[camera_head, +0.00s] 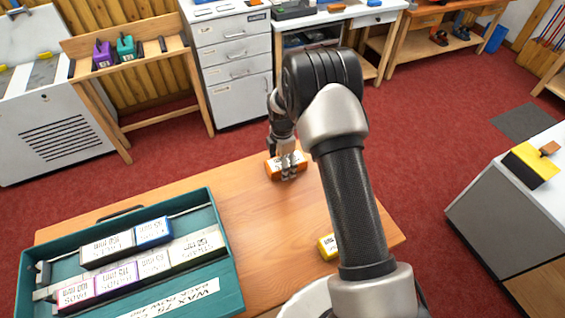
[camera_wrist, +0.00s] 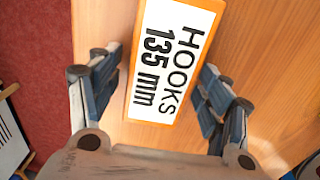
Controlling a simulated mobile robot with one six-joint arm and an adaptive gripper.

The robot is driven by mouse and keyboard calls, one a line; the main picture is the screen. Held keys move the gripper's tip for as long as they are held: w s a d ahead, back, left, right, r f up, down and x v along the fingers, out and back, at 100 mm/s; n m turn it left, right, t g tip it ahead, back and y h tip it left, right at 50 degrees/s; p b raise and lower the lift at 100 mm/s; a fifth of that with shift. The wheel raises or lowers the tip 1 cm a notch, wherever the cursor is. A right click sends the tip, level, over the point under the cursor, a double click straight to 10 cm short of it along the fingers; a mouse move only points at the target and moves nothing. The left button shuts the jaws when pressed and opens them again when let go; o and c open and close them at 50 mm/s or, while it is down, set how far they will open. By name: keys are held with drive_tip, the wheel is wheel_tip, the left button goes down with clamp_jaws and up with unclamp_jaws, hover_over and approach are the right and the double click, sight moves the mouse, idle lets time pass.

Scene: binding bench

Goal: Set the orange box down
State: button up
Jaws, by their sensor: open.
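The orange box (camera_head: 273,168) rests at the far edge of the wooden bench (camera_head: 262,228). In the wrist view the orange box (camera_wrist: 168,60) shows a white label reading "HOOKS 135 mm". My gripper (camera_head: 287,172) is at the box, with its fingers coming down around it. In the wrist view my gripper (camera_wrist: 160,98) has one finger on each side of the box, with visible gaps to it. The jaws are open. The box appears to lie on the wood; its underside is hidden.
A teal tray (camera_head: 226,270) with several labelled boxes stands on the bench's left. A yellow box (camera_head: 326,247) lies near the bench's right side, partly behind my arm. The bench middle is clear.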

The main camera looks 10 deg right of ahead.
drive_tip(key=s+r+m+p, duration=0.3)
drive_tip(key=r, duration=1.9)
drive_tip(key=s+r+m+t, duration=0.2)
drive_tip(key=s+r+m, duration=0.4)
drive_tip(key=s+r, duration=0.5)
drive_tip(key=s+r+m+t, duration=0.2)
drive_tip(key=s+r+m, duration=0.2)
drive_tip(key=s+m, duration=0.7)
drive_tip(key=s, duration=0.9)
drive_tip(key=shift+t, duration=0.3)
drive_tip(key=shift+f, duration=0.1)
drive_tip(key=shift+f+b, duration=0.25)
drive_tip(key=shift+b, duration=0.1)
